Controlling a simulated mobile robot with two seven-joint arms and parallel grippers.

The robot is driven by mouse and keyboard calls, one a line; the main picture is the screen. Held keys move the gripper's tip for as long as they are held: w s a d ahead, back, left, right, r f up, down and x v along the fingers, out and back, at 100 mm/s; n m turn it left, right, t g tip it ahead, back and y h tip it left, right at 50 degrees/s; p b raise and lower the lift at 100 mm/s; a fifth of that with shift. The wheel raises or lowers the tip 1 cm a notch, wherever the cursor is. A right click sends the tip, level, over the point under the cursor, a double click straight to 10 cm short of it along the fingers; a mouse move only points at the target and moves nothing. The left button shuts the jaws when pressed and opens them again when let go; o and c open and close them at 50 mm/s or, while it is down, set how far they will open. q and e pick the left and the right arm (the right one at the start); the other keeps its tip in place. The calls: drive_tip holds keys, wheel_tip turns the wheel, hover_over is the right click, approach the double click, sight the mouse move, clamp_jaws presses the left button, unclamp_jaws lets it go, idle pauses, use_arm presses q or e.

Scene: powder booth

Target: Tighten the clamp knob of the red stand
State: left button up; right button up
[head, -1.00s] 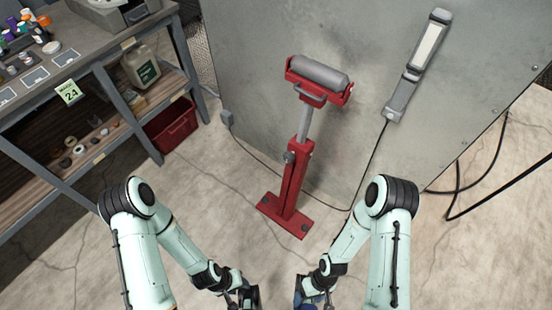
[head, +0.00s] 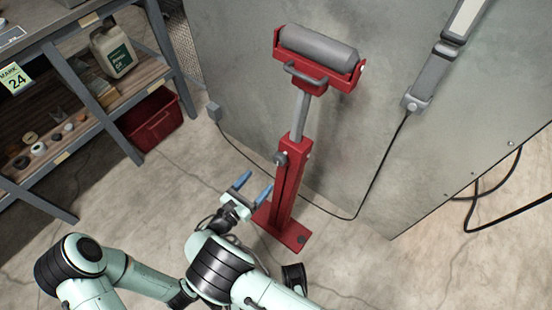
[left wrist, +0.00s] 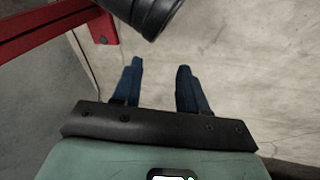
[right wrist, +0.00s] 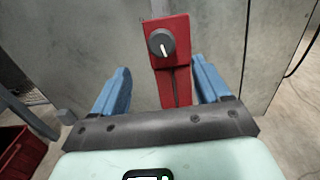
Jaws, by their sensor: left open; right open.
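The red stand (head: 293,185) stands upright on the floor before the grey metal panel, with a grey roller (head: 318,47) on top. Its dark round clamp knob (head: 280,158) is on the post's upper part. In the right wrist view the knob (right wrist: 161,44) shows a white pointer line and appears between the fingers, ahead of them. My right gripper (head: 255,186) is open and empty, left of the post and lower than the knob, apart from both. My left gripper (left wrist: 159,66) is open and empty; in the head view my right arm largely hides it. The stand's red base (left wrist: 60,30) shows at its upper left.
A shelf bench (head: 75,110) stands at left with a jug (head: 113,52) and a red bin (head: 152,120).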

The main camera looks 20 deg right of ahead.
sight(277, 162)
drive_tip(key=b+x, duration=0.1)
drive_tip(key=x, duration=0.9)
drive_tip(key=shift+f+b, duration=0.1)
drive_tip(key=shift+b, duration=0.2)
use_arm(q)
drive_tip(key=shift+s+a+f+g, duration=0.25)
drive_tip(key=shift+s+f, duration=0.3)
drive_tip(key=shift+f, duration=0.25)
drive_tip(key=shift+s+a+f+g, duration=0.15)
drive_tip(key=shift+s+f+g, duration=0.1)
drive_tip(key=shift+s+f, duration=0.45)
use_arm(e)
drive_tip(key=shift+x, duration=0.8)
use_arm(q)
drive_tip(key=shift+w+f, duration=0.1)
drive_tip(key=shift+w, duration=0.05)
use_arm(e)
drive_tip(key=c, duration=1)
